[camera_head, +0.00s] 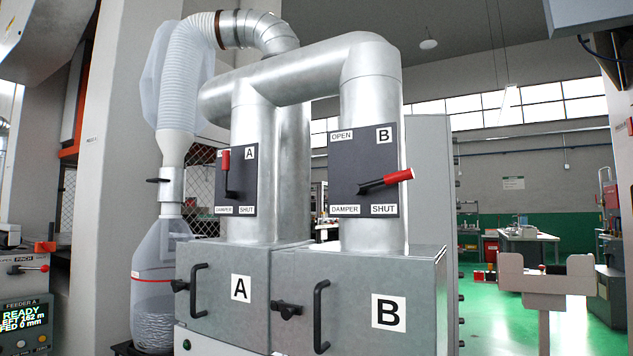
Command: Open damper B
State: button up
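Damper B's dark plate (345,160) is on the right vertical duct, marked OPEN at top left, B at top right and SHUT at bottom right. Its lever (393,179) has a red grip and points right, nearly level and tilted slightly up, just above the SHUT label. The pivot is near the plate's lower middle. My gripper (547,272), pale with two fingers spread apart, appears at the lower right. It is open and empty, well to the right of and below the lever, not touching it.
Damper A's lever (226,170) stands upright on the left duct. Below are grey cabinets A (225,310) and B (405,275) with black handles. A clear collection bag (155,265) hangs at left. Open green floor lies at right, with benches behind.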

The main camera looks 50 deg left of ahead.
aim_at(406, 175)
jog(key=u, duration=1.45)
